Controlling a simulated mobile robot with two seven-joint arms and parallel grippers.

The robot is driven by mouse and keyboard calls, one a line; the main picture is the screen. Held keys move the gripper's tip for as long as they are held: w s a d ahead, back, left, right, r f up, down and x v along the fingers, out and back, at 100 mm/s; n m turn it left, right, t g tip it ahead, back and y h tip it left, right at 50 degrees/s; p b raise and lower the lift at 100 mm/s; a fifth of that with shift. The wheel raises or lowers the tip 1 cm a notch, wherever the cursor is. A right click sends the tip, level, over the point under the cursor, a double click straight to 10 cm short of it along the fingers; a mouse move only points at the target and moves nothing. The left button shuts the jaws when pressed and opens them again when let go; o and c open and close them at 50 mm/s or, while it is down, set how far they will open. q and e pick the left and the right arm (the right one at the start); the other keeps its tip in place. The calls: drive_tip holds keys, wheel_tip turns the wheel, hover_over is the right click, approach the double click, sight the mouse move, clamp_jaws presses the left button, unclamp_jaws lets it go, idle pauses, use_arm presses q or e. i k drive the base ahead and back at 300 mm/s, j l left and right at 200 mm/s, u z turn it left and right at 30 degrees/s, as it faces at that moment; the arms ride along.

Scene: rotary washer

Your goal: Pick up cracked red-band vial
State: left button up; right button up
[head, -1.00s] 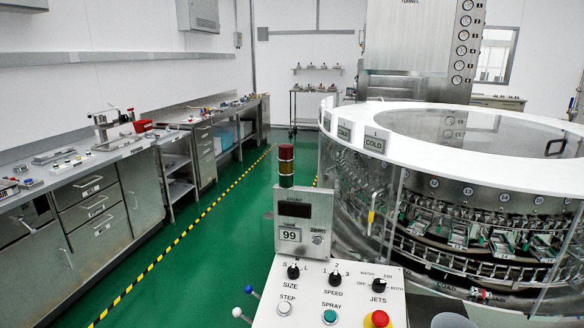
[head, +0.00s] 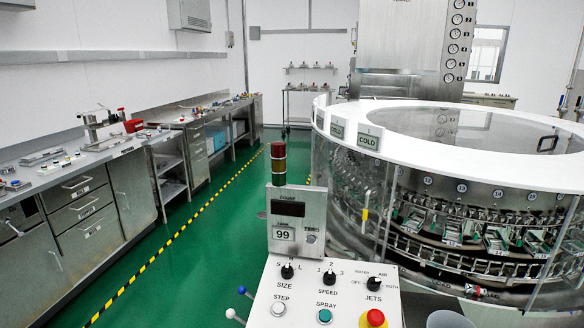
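I cannot make out a cracked red-band vial in the head view. The round rotary washer (head: 440,145) fills the right side, with a white top ring, clear side panels and several small metal holders inside. The control panel (head: 320,300) stands in front of it at the bottom middle, with knobs, buttons and a counter box (head: 297,222) reading 99. Neither of my grippers is in view.
A steel bench (head: 90,165) with drawers and small items, including a red box (head: 133,126), runs along the left wall. A yellow-black floor stripe (head: 190,232) edges the clear green floor (head: 215,265). A cart (head: 300,103) stands far back.

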sight(470, 290)
drive_tip(key=z, duration=1.3)
drive_tip(key=i+l+u, duration=0.15)
drive_tip(key=u, duration=0.35)
drive_tip(key=i+l+u, duration=0.1)
drive_tip(key=l+u, duration=0.2)
drive_tip(key=u, duration=0.15)
drive_tip(key=i+l+u, duration=0.2)
drive_tip(key=l, duration=0.25)
drive_tip(key=l+u, duration=0.2)
drive_tip(key=l, duration=0.25)
drive_tip(key=l+u, duration=0.15)
drive_tip(key=l, duration=1.7)
